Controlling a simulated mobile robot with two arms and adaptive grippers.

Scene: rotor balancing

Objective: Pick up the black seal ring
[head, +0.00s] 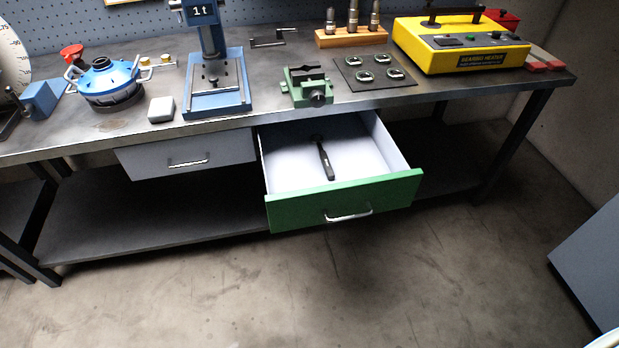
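I cannot make out a separate black seal ring with certainty. A dark mat (345,72) on the bench carries several small round metallic pieces with dark centres. A blue round housing (103,77) with a black neck on top and a dark lower rim stands at the left of the bench. A black hammer-like tool (324,160) lies in the open green-fronted drawer (390,190). Neither of my grippers is in view.
The workbench (430,94) also holds a blue press (217,100), a green vise (307,88), a wooden block with metal pieces (352,37) and a yellow bearing heater (462,47). The open drawer juts out in front. The floor before the bench is clear; a grey cabinet (592,255) stands at right.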

